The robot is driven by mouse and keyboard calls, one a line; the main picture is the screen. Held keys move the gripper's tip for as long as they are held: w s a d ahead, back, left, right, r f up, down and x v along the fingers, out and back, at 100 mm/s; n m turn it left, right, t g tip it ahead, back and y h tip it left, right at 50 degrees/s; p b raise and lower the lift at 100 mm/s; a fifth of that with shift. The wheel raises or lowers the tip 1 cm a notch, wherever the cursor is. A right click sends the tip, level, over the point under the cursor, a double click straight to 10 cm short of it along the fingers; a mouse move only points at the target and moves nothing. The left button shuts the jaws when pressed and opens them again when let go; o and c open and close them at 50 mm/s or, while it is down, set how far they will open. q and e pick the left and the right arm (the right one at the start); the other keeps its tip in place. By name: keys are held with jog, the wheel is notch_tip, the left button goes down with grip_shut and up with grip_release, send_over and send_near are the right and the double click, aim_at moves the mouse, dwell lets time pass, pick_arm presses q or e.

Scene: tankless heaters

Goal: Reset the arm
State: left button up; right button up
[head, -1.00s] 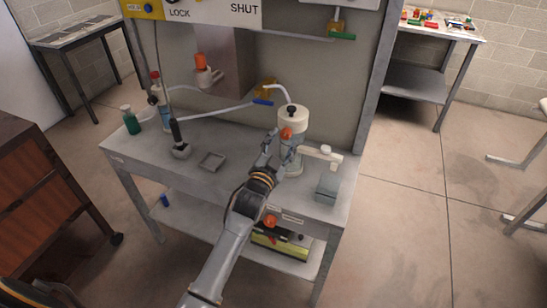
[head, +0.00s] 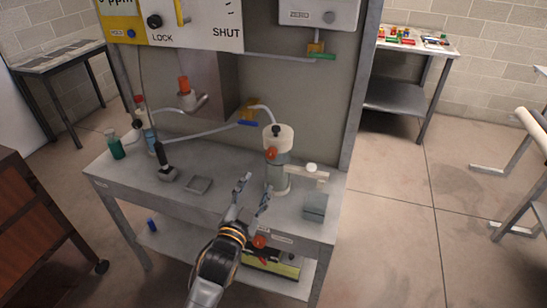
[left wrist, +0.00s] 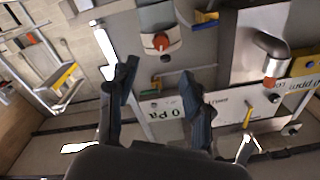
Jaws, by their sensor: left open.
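My left gripper (head: 252,194) shows in the head view above the front part of the grey bench (head: 125,172). Its two fingers are spread apart with nothing between them. It stands in front of and to the left of the white-topped cylinder (head: 277,175) with a red-orange knob, apart from it. In the left wrist view the open fingers of the left gripper (left wrist: 160,100) reach up the picture, with panels and signs beyond them. My right gripper is in neither view.
The panel (head: 200,25) rises behind. A brown cabinet (head: 40,215) stands at left. The floor at right is mostly clear.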

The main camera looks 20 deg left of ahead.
pick_arm(q)
jog(key=s+f+n+g, duration=0.1)
jog(key=s+f+g, duration=0.3)
jog(key=f, duration=0.9)
jog(key=s+d+f+g, duration=0.15)
jog(key=s+f, duration=0.35)
jog(key=f, duration=0.7)
jog(key=s+f+n+g, duration=0.1)
jog(key=s+f+g, duration=0.35)
jog(key=f, duration=0.85)
jog(key=s+a+f+g, duration=0.1)
jog(key=s+f+g, duration=0.1)
jog(key=s+f, duration=0.4)
jog(key=s+a+f+n+g, duration=0.1)
jog(key=s+f, duration=0.5)
jog(key=s, duration=1.1)
jog(key=s+a+f+g, duration=0.3)
jog(key=s+f, duration=0.3)
jog(key=s, duration=0.6)
jog(key=shift+f+n+g, duration=0.25)
jog(key=shift+n+g, duration=0.15)
jog(key=shift+g, duration=0.4)
jog(key=shift+w, duration=0.1)
jog(key=shift+c, duration=0.4)
jog(key=shift+w+a, duration=0.1)
